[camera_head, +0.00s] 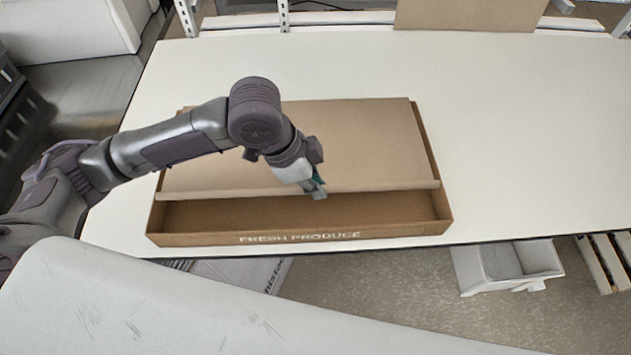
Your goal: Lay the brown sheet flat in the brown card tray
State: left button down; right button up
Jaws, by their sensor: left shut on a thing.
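The brown card tray (200,240) sits on the white table near its front edge, with "FRESH PRODUCE" printed on its front wall. The brown sheet (365,135) spans most of the tray's opening. Its front edge looks curled or folded and stands back from the tray's front wall, leaving a strip of the tray floor bare. My left gripper (318,190) is shut on the brown sheet at its front edge, near the middle. The arm hides part of the sheet's left side. How high the sheet lies above the tray floor is hard to tell. My right gripper does not show.
The white table (530,130) is clear to the right of the tray and behind it. A brown board (470,12) stands at the back edge. A white bin (505,268) is on the floor in front of the table.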

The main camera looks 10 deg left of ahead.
pick_arm(q)
jog(key=shift+f, duration=0.15)
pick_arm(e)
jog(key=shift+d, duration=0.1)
pick_arm(q)
jog(key=shift+f+b, duration=0.35)
jog(key=shift+f, duration=0.55)
jog(key=shift+f+b, duration=0.5)
jog(key=shift+f, duration=1.65)
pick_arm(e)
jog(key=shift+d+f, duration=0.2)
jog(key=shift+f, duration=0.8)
pick_arm(q)
jog(key=shift+f, duration=0.25)
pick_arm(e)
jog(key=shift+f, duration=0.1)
pick_arm(q)
jog(key=shift+f+b, duration=0.5)
jog(key=shift+f, duration=0.25)
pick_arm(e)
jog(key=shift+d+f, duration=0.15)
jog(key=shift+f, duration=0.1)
pick_arm(q)
jog(key=shift+f, duration=0.1)
